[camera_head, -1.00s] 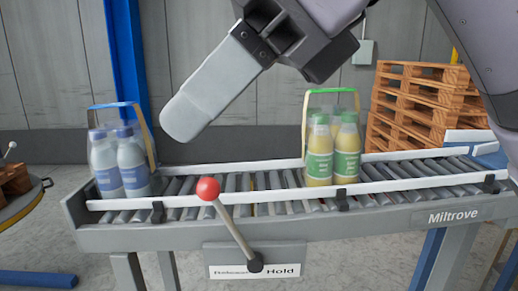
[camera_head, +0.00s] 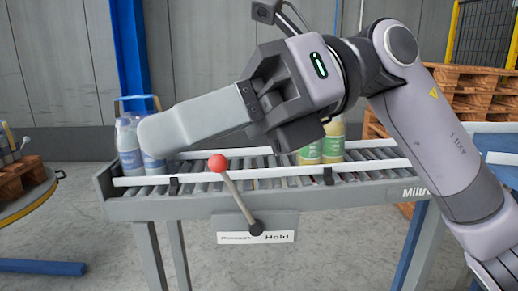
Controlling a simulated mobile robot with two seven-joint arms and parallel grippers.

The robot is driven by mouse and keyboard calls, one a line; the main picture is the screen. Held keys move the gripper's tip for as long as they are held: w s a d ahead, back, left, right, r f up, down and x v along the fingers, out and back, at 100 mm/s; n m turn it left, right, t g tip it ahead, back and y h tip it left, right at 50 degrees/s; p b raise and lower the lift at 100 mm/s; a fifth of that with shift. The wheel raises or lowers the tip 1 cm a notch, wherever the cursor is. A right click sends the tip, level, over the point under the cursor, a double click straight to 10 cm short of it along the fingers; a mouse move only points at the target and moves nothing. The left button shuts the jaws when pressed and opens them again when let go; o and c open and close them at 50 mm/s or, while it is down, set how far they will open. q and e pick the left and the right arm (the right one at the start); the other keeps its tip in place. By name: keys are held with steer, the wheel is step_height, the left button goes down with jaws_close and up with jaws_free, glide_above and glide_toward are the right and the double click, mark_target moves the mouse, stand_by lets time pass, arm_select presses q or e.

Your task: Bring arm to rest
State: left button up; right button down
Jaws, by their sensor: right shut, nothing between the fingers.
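My right gripper (camera_head: 150,137) comes in from the right and is shut with nothing in it. Its fingers point left, in front of the conveyor, and partly cover the blue-labelled bottles (camera_head: 128,150) at the left end. My right arm (camera_head: 432,137) crosses the right side of the view. A lever with a red ball (camera_head: 218,163) leans left on the conveyor's front, with the fingertips up and left of it in the picture. My left gripper does not show.
The roller conveyor (camera_head: 300,206) runs across the view. Green-labelled bottles (camera_head: 333,146) stand on it, partly hidden behind my gripper. The sign plate (camera_head: 280,237) reads "Hold" on its right. Wooden pallets (camera_head: 480,92) are stacked behind right. A blue post (camera_head: 130,60) stands behind left.

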steer(key=w+d+f+m+t+y, duration=0.3)
steer(key=w+m+y, duration=0.3)
steer(key=m, duration=0.2)
steer(key=w+d+f+m+t+y, duration=0.3)
steer(key=w+f+m+t+y, duration=0.15)
steer(key=m+y, duration=0.3)
steer(key=w+d+f+m+t+h, duration=0.35)
steer(key=f+m+t+h, duration=0.35)
steer(key=f+m+t, duration=0.4)
steer(key=w+d+f+m+t+h, duration=0.3)
steer(key=d+f+m+t+h, duration=0.35)
steer(key=m, duration=0.65)
steer(key=s+d+f+m+g+h, duration=0.1)
steer(key=s+d+f+m+h, duration=0.15)
steer(key=f, duration=0.35)
steer(key=s+d+f+m+h, duration=0.1)
steer(key=f+m+h, duration=0.25)
steer(key=f, duration=0.35)
steer(key=s+d+f+m+g+h, duration=0.1)
steer(key=d+f+m+h, duration=0.15)
steer(key=f, duration=0.35)
steer(key=s+d+f+m+g+h, duration=0.3)
steer(key=s+f+g, duration=0.3)
steer(key=s+f, duration=0.8)
steer(key=shift+s+d+f+p, duration=0.35)
steer(key=shift+s+f+p, duration=0.05)
